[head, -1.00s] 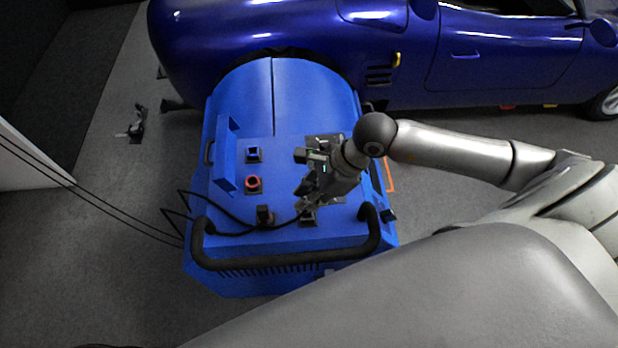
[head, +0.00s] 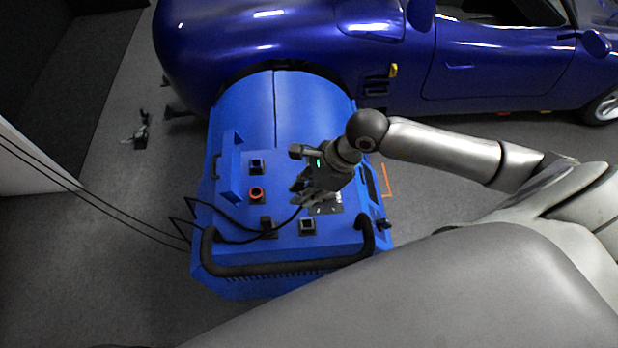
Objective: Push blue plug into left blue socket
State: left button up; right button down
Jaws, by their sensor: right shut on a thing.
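The left blue socket (head: 257,165) sits on the top panel of the blue machine, beside an upright blue plate, and looks empty. My right gripper (head: 301,178) is over the panel, to the right of this socket and apart from it. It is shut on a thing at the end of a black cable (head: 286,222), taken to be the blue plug. The fingers hide the plug, so its colour and tilt cannot be told. My left gripper is not in view.
A red-rimmed socket (head: 257,195) lies just below the blue one. A dark socket (head: 307,226) and a dark block (head: 267,225) sit nearer the black handle bar (head: 290,266). The upright blue plate (head: 231,167) borders the sockets on the left. A blue car (head: 290,35) stands behind.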

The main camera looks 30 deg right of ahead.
jog(key=shift+w+a+b, duration=1.05)
jog(key=shift+w+b, duration=0.1)
jog(key=shift+w, duration=4.35)
jog(key=shift+w+a+b, duration=1.05)
jog(key=shift+w+b, duration=0.1)
jog(key=shift+w, duration=4.3)
notch_tip(320, 180, down, 7)
jog(key=b, duration=0.6)
jog(key=shift+s+f+b, duration=0.1)
jog(key=shift+f+b, duration=0.05)
jog(key=shift+b, duration=0.3)
jog(key=shift+f+b, duration=1.25)
jog(key=shift+f, duration=0.05)
jog(key=shift+r, duration=0.1)
